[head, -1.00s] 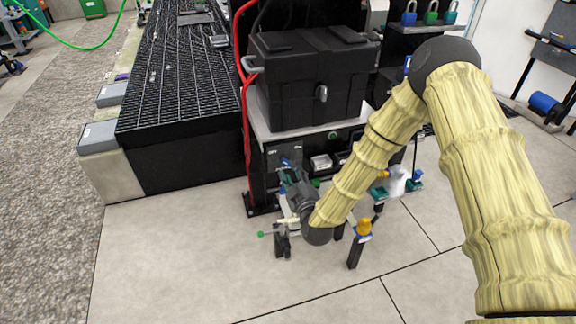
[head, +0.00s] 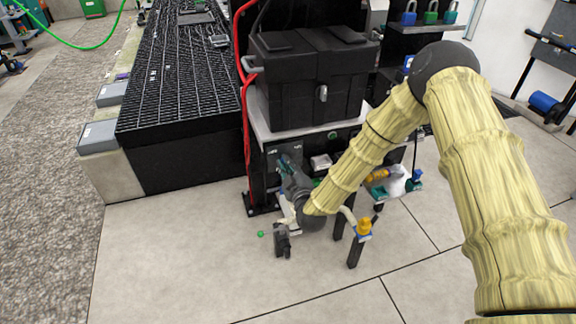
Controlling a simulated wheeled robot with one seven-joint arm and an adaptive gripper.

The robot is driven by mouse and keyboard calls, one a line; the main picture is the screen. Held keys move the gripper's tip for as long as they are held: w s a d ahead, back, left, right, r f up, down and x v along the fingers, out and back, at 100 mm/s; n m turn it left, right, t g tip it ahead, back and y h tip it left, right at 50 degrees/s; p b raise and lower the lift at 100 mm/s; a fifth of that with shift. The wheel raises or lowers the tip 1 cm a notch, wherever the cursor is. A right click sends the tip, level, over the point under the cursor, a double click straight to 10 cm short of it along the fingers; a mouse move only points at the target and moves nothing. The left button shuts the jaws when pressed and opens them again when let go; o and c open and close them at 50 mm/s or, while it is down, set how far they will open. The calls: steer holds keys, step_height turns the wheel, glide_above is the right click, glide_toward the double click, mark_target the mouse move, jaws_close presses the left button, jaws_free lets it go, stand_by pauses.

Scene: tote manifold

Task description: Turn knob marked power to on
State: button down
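A dark control panel (head: 284,148) stands below the black tote, with a small pale marking at its upper left that is too small to read. My gripper (head: 287,163) is at the front of this panel, its fingers pointing up and toward it. The power knob cannot be made out; my gripper covers the middle of the panel where it may be. The fingers are small and dark against the panel, so I cannot tell whether they are open or shut, or touching anything.
The black lidded tote (head: 310,85) sits on a pale shelf above the panel. A red hose (head: 246,130) runs down the left side. Yellow-handled valve fittings (head: 363,228) and a green-tipped lever (head: 262,234) stand low around my wrist. A black grating platform (head: 180,90) is at left.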

steer(key=shift+m, duration=0.5)
steer(key=shift+w+d+m+b, duration=0.15)
steer(key=shift+m+b, duration=0.7)
steer(key=shift+m, duration=1.95)
steer(key=shift+d+m+b, duration=0.2)
steer(key=shift+m+b, duration=0.6)
steer(key=shift+m, duration=2)
steer(key=shift+w+d+m+b, duration=0.15)
steer(key=shift+m+b, duration=0.7)
steer(key=shift+m, duration=1.95)
steer(key=shift+s, duration=0.1)
steer(key=c, duration=1.5)
jaws_free()
steer(key=shift+o, duration=0.2)
